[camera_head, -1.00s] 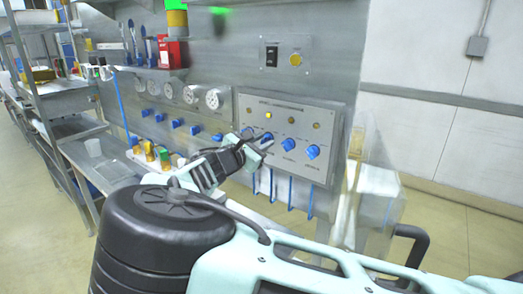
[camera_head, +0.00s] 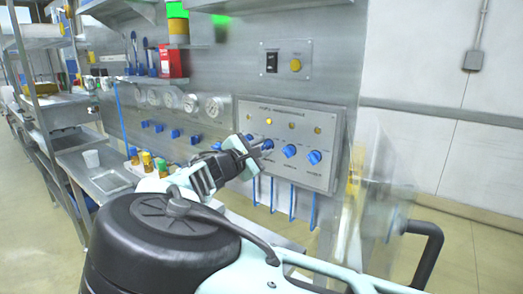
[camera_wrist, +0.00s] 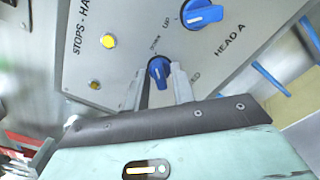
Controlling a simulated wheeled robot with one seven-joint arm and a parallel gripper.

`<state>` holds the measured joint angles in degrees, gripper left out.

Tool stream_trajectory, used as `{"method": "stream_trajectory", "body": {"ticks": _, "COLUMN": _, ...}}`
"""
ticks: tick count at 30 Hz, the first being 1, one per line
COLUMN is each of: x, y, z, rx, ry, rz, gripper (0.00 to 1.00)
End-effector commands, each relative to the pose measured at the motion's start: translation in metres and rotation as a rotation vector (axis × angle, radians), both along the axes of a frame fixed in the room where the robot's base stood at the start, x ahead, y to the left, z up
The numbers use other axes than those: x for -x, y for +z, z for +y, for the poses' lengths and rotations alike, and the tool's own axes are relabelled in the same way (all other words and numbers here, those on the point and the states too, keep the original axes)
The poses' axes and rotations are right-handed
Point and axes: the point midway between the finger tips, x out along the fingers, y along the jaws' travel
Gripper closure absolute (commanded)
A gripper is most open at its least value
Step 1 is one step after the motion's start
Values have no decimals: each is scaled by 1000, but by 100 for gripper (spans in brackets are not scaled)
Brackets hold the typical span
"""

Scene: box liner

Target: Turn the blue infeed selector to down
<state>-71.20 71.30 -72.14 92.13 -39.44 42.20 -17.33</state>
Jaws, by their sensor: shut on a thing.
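The blue infeed selector (camera_wrist: 158,71) is a small knob with a white pointer mark, on the grey control panel (camera_head: 291,118). In the wrist view it sits between the two fingertips of my gripper (camera_wrist: 163,88), with a finger on each side. My gripper also shows in the head view (camera_head: 259,147), reaching the panel from the left and shut on the knob. Small lettering above the knob looks like "DOWN", and letters ending in "ED" show beside it. The fingers hide part of the knob and its label, and I cannot clearly tell its setting.
Another blue knob, labelled HEAD A (camera_wrist: 203,14), sits close beside it. Two more blue knobs (camera_head: 289,151) (camera_head: 314,157) lie right of my gripper. A lit yellow lamp (camera_wrist: 108,41) is above. A clear guard (camera_head: 365,205) stands at the panel's right.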

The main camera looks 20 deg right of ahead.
Motion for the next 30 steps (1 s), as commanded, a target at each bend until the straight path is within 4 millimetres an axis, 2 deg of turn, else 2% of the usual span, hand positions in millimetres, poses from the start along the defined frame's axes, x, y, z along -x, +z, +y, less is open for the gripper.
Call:
{"method": "stream_trajectory", "body": {"ticks": 6, "x": 0, "y": 0, "z": 1, "rx": -1, "ry": 1, "rz": 0, "gripper": 98}}
{"method": "stream_trajectory", "body": {"ticks": 7, "x": 0, "y": 0, "z": 1, "rx": -1, "ry": 1, "rz": 0, "gripper": 69}}
{"method": "stream_trajectory", "body": {"ticks": 8, "x": 0, "y": 0, "z": 1, "rx": -1, "ry": 1, "rz": 0, "gripper": 67}}
{"method": "stream_trajectory", "body": {"ticks": 16, "x": 0, "y": 0, "z": 1, "rx": -1, "ry": 1, "rz": 0, "gripper": 67}}
{"method": "stream_trajectory", "body": {"ticks": 20, "x": 5, "y": -1, "z": 8, "rx": -1, "ry": 3, "rz": 1, "gripper": 67}}
{"method": "stream_trajectory", "body": {"ticks": 23, "x": 14, "y": -2, "z": 21, "rx": -2, "ry": 4, "rz": 0, "gripper": 67}}
{"method": "stream_trajectory", "body": {"ticks": 30, "x": 47, "y": -3, "z": 66, "rx": -3, "ry": 6, "rz": 0, "gripper": 67}}
